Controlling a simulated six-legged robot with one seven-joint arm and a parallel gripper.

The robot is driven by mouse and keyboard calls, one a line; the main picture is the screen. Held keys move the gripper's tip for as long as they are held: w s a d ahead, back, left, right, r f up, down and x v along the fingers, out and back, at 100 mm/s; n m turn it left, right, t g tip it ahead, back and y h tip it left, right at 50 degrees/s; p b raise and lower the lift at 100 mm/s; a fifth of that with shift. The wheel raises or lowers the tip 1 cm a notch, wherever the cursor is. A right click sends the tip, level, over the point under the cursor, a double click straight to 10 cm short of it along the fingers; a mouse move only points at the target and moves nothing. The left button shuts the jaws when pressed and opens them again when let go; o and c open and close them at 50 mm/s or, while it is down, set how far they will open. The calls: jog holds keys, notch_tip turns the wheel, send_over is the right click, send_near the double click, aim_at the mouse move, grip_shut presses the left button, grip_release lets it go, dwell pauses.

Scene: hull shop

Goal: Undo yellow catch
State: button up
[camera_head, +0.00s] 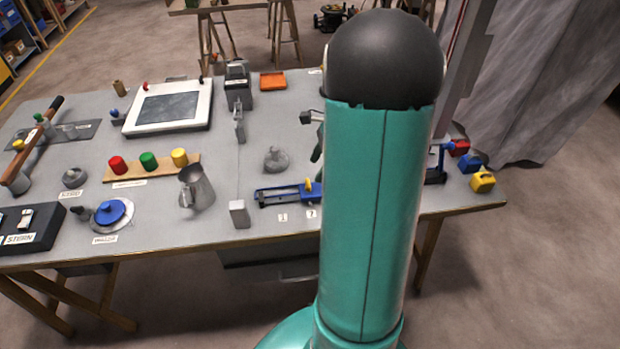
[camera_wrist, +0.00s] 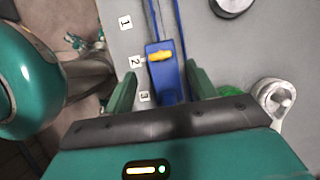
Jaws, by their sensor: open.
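The yellow catch (camera_wrist: 160,56) is a small lever lying crosswise on a blue block (camera_wrist: 163,80) in the wrist view. In the head view, the yellow catch (camera_head: 308,185) stands up from the blue block (camera_head: 311,194) at the right end of a dark rail (camera_head: 275,195). My gripper (camera_wrist: 161,88) is open and empty. Its two green fingers appear on either side of the blue block, just short of the catch in the picture. I cannot tell how far above the block they are. My arm hides most of the gripper in the head view.
Labels 1 (camera_wrist: 125,22), 2 (camera_wrist: 135,62) and 3 (camera_wrist: 144,97) lie beside the rail. The table's front edge is close.

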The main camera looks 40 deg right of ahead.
aim_at(308, 183)
jog(key=x, duration=0.6)
jog(key=c, duration=1)
